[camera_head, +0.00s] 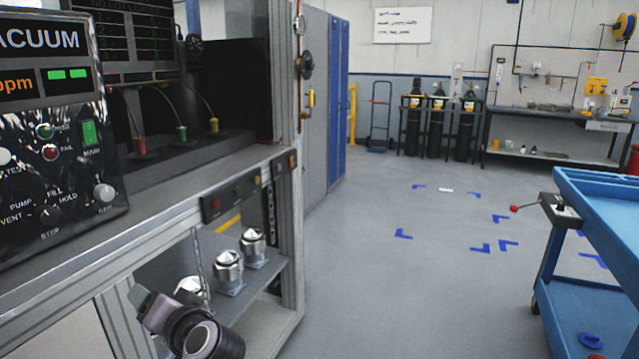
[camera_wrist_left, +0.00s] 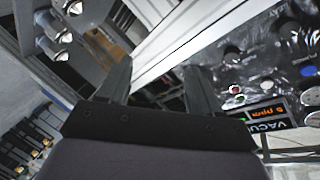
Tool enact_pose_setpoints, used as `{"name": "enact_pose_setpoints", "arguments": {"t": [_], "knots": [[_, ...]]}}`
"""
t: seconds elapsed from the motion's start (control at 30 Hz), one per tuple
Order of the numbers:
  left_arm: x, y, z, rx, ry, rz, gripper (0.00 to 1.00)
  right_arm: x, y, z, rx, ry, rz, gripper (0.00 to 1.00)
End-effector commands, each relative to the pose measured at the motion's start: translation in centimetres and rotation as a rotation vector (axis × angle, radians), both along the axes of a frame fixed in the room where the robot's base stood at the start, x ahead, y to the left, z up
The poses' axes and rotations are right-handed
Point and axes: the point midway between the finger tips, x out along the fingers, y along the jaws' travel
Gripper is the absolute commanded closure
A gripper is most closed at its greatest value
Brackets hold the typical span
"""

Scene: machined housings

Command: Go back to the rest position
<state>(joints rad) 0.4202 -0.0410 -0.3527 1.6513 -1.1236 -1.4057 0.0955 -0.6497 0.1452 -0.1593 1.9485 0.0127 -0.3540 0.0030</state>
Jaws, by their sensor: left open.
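My left gripper (camera_wrist_left: 157,78) shows in the left wrist view with its two dark fingers spread apart and nothing between them. Past the fingers are a pale frame bar and the vacuum panel, tilted in that view. Part of my left arm is at the bottom left of the head view, in front of the lower shelf; I cannot make out the fingers there. Shiny machined housings (camera_head: 229,272) stand on that shelf, the nearest partly hidden by my arm. Housings also show at the top left of the left wrist view (camera_wrist_left: 53,28). My right gripper is not in view.
The vacuum control panel (camera_head: 58,130) stands on the metal bench (camera_head: 160,190) at left. A blue cart (camera_head: 585,195) stands at right. Open grey floor with blue corner marks lies between. Gas cylinders (camera_head: 437,125) and a workbench (camera_head: 545,118) line the back.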

Motion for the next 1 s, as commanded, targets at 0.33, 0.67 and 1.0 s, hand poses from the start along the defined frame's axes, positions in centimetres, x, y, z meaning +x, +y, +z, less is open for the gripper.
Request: {"name": "enact_pose_setpoints", "arguments": {"t": [0.33,0.67,1.0], "knots": [[-6.4,-3.4,-16.7,-0.315,0.208,-0.399,0.36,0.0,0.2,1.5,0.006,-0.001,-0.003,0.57],[-18.1,-6.7,-24.1,-0.711,0.2,-0.599,0.36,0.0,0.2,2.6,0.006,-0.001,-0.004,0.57],[-24.9,-7.2,-24.4,-0.94,0.105,-0.613,0.36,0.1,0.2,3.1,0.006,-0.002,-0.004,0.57]]}}
